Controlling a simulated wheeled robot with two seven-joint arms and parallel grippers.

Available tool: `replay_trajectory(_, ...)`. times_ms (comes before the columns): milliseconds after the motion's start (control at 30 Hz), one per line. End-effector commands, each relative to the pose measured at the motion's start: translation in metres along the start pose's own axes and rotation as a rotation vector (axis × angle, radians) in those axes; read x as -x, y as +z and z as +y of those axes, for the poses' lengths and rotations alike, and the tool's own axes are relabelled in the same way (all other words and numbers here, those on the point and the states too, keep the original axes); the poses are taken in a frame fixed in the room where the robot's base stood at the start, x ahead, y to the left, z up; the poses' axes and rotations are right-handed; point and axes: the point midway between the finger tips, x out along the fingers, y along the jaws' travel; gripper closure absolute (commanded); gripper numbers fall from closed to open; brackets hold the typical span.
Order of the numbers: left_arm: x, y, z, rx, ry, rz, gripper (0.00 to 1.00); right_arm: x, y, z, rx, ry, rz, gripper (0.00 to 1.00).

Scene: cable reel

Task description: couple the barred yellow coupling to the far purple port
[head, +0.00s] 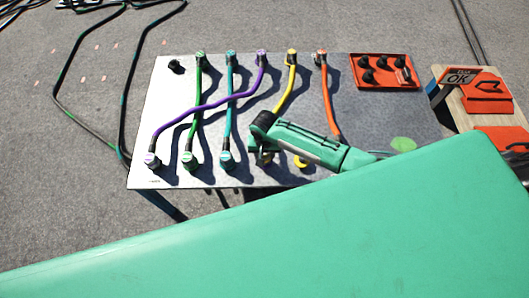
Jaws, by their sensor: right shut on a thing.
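The yellow cable (286,92) runs from a yellow-topped coupling (292,56) at the board's far edge down to my right gripper (262,142). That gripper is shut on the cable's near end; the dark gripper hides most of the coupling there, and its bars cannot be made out. The purple cable (205,107) runs from a purple-topped coupling (262,56) at the far edge, left of the far yellow one, to a near-left purple coupling (152,160). The far purple coupling covers whatever port is beneath it. My left gripper is not in view.
Green (197,105), teal (229,105) and orange (329,100) cables cross the metal board (155,115). A red tray (384,85) holds several dark caps. A yellow piece (301,161) sits by my gripper.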

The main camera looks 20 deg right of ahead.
Motion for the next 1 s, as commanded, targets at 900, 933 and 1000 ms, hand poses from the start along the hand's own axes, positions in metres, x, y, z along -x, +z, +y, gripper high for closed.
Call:
replay_trajectory(900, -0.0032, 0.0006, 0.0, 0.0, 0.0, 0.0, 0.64, -0.0087, -0.0005, 0.0, -0.001, 0.0, 0.001, 0.33)
replay_trajectory(933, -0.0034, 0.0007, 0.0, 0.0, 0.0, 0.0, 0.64, -0.0094, -0.0001, 0.0004, -0.001, 0.0, 0.0, 0.33)
replay_trajectory(1000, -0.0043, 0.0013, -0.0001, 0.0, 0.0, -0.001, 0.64, -0.0093, -0.0001, 0.0004, -0.001, 0.001, 0.0, 0.33)
